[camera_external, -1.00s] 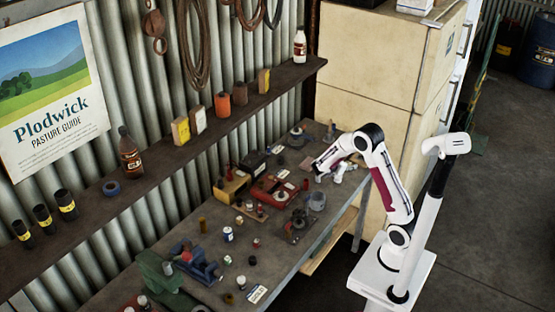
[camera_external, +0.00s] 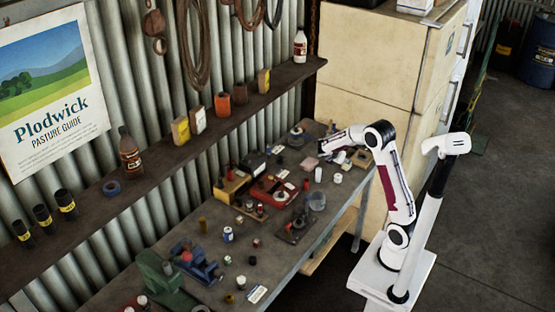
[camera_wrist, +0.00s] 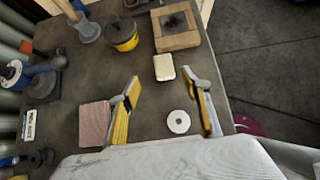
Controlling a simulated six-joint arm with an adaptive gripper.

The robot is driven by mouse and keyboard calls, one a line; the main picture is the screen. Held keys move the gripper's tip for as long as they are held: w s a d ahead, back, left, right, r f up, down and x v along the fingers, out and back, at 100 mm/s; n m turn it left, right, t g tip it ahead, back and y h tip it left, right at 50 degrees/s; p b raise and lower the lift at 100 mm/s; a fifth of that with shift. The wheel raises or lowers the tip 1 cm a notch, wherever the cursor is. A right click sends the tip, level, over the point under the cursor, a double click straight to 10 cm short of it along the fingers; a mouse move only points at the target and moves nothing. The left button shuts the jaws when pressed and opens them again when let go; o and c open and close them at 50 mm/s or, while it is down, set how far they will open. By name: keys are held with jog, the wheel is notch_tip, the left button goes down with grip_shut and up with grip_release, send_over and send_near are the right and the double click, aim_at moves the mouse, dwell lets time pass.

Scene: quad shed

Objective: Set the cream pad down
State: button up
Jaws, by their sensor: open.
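The cream pad (camera_wrist: 164,67) is a small pale rounded block. In the wrist view it appears to lie flat on the dark bench (camera_wrist: 150,99), just ahead of the fingertips. My gripper (camera_wrist: 161,77) has its two yellow-faced fingers spread wide, with nothing clamped between them. The pad looks clear of both fingers. In the external view my gripper (camera_external: 332,150) is above the far right end of the bench, and I cannot make out the pad there.
A wooden block with a dark centre (camera_wrist: 177,40) and a yellow tin (camera_wrist: 122,35) stand beyond the pad. A pinkish cloth (camera_wrist: 94,125) lies left, and a white round piece (camera_wrist: 178,121) lies between the fingers' lines. The bench edge is close on the right.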

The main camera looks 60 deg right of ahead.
jog(key=shift+x, duration=1.35)
jog(key=shift+s+x, duration=0.2)
jog(key=shift+x, duration=1.1)
jog(key=shift+s+x, duration=0.15)
jog(key=shift+x, duration=1.1)
jog(key=shift+f, duration=0.1)
jog(key=c, duration=1.1)
jog(key=shift+r, duration=5.05)
